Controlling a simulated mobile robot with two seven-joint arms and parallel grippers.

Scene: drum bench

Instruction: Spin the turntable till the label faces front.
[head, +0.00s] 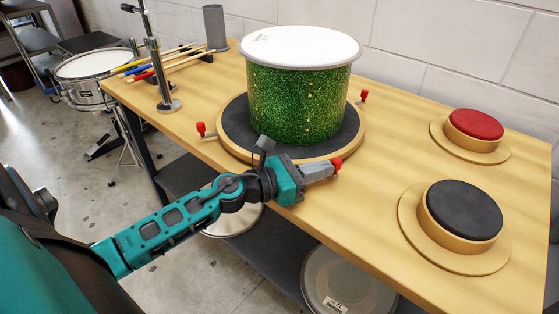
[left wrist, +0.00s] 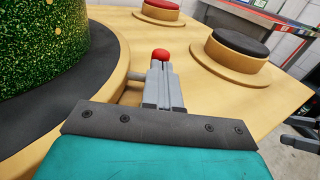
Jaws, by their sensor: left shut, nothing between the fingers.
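A wooden turntable (head: 226,124) with a dark top stands on the bench. A green glitter drum (head: 300,105) with a white head stands upright on it; no label shows on its visible side. Red-knobbed pegs stick out from the turntable's rim, one at the left (head: 201,129) and one at the back right (head: 364,95). My left gripper (head: 330,168) is shut and empty at the rim's front right. Another red knob (head: 337,163) is right at its fingertips; in the left wrist view this knob (left wrist: 160,55) shows just beyond the fingers (left wrist: 162,85). I cannot tell whether they touch. My right gripper is not in view.
A red pad (head: 475,124) and a black pad (head: 464,210) on round wooden bases stand at the bench's right. Drumsticks (head: 165,60), a metal post (head: 160,80) and a grey cylinder (head: 215,27) are at the back left. Bare wood lies between turntable and pads.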

